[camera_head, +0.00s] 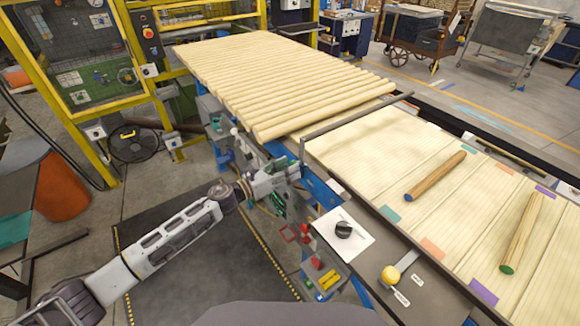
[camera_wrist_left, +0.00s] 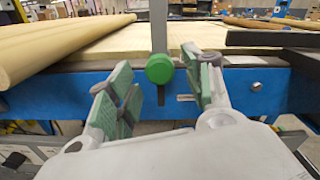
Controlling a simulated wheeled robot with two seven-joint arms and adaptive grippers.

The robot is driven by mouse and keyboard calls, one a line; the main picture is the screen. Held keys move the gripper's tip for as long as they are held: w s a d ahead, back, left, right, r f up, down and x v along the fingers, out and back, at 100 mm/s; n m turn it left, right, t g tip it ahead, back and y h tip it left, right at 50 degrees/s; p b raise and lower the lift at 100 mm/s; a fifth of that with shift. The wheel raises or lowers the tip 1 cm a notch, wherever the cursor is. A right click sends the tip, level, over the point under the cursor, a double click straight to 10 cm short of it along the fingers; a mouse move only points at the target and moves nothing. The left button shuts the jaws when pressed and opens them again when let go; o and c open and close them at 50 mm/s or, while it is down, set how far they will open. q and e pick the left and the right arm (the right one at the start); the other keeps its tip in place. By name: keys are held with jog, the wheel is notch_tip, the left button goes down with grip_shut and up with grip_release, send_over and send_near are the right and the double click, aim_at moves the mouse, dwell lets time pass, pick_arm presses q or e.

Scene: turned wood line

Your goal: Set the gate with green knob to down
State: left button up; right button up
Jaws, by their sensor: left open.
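The green knob (camera_wrist_left: 160,68) shows in the wrist view on the blue side rail, at the foot of a grey upright. A short dark slot is visible just below it. The gate (camera_head: 350,115) is a dark grey bar across the line, seemingly raised above the slatted bed, with its post at the near side. My left gripper (camera_head: 287,174) is open at that side of the line. In the wrist view its green-padded fingers (camera_wrist_left: 158,95) stand to the left and right of the knob, apart from it. The knob cannot be made out in the head view.
Several wooden rods (camera_head: 290,85) lie side by side upstream of the gate. Two loose rods, blue-ended (camera_head: 435,176) and green-ended (camera_head: 521,233), lie downstream. A black dial (camera_head: 343,229) and a yellow-knobbed lever (camera_head: 391,274) stand on the near edge. A parts bin (camera_head: 325,272) is below.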

pick_arm(q)
jog(key=shift+w+d, duration=0.4)
jog(key=shift+d, duration=0.15)
jog(key=shift+c, duration=0.2)
grip_shut()
